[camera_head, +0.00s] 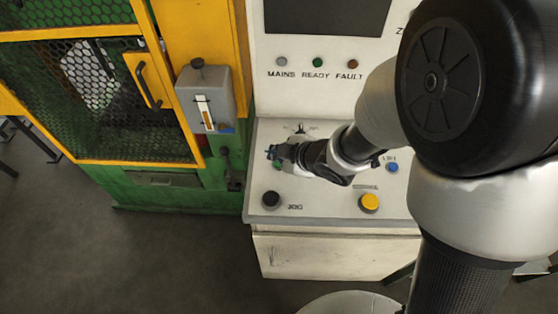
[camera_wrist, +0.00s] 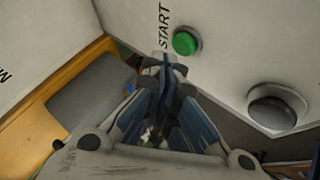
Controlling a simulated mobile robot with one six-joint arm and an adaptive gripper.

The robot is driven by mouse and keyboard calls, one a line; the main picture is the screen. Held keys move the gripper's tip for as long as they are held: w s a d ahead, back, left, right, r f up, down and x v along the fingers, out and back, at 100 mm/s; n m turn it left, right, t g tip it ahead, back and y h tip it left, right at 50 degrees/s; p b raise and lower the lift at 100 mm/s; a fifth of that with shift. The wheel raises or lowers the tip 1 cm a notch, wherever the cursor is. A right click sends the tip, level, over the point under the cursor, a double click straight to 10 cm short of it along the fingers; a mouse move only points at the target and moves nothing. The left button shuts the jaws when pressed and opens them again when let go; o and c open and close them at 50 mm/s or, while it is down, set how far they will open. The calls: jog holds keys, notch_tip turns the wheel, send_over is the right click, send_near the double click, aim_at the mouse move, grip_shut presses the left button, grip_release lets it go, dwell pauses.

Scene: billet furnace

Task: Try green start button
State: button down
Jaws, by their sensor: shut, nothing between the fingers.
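The green start button (camera_wrist: 185,43) sits on the pale panel in the wrist view, beside the printed word START. My gripper (camera_wrist: 167,62) is shut and empty, its fingertips just left of and below the button in that view. I cannot tell how far the tips are above the panel. In the head view my gripper (camera_head: 276,153) is over the left part of the sloping console desk (camera_head: 320,207). There it hides most of the start button and its label.
A black JOG button (camera_head: 271,200), a yellow button (camera_head: 370,202) and a blue button (camera_head: 392,167) are on the desk. MAINS, READY and FAULT lamps (camera_head: 317,63) are on the upright panel. A yellow-green mesh cage (camera_head: 170,80) with a grey switch box (camera_head: 205,98) stands left.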

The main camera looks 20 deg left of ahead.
aim_at(277, 164)
jog(key=shift+f, duration=0.15)
jog(key=shift+f+b, duration=0.3)
jog(key=shift+b, duration=0.1)
jog(key=shift+f+b, duration=0.4)
dwell(0.6)
jog(key=shift+r, duration=0.1)
jog(key=shift+r+p, duration=0.75)
jog(key=shift+p, duration=0.1)
notch_tip(277, 164, up, 5)
jog(key=p, duration=0.4)
jog(key=shift+p, duration=0.4)
